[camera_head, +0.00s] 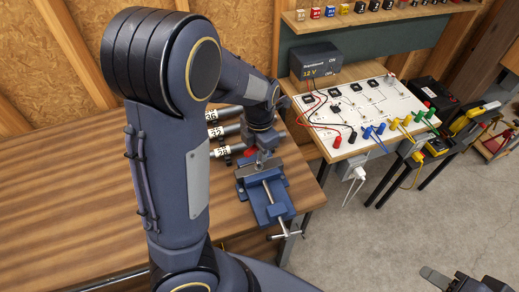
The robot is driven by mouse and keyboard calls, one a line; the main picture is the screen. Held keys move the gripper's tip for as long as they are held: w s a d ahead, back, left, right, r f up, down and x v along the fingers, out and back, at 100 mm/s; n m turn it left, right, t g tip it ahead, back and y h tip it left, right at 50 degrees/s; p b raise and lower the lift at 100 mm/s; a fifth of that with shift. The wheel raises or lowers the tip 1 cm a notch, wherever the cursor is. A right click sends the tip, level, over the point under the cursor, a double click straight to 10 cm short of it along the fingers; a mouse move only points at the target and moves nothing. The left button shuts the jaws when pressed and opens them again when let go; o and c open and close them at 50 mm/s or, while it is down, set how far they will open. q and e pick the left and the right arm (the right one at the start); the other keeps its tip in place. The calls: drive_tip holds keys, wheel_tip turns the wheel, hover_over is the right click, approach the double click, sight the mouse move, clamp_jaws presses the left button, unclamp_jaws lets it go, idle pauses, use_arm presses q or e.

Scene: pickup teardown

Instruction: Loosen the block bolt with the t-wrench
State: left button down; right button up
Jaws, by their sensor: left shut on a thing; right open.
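My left gripper (262,146) points down just above the blue bench vise (272,204) on the wooden bench. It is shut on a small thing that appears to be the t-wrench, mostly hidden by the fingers. A grey metal block (262,168) appears to sit between the vise jaws, right below the gripper. The block bolt cannot be made out, and I cannot tell whether the wrench touches it. My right gripper (452,280) is open and empty at the bottom right, over the floor, partly cut off.
A second table holds a white circuit board (362,112) with wires and a 12 V supply (315,61). My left arm hides much of the bench.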

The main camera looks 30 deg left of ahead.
use_arm(q)
drive_tip(key=shift+r, duration=0.4)
drive_tip(key=shift+s+r, duration=0.2)
drive_tip(key=shift+r, duration=0.15)
drive_tip(key=shift+w, duration=0.15)
drive_tip(key=shift+r, duration=0.1)
drive_tip(key=shift+r, duration=1.95)
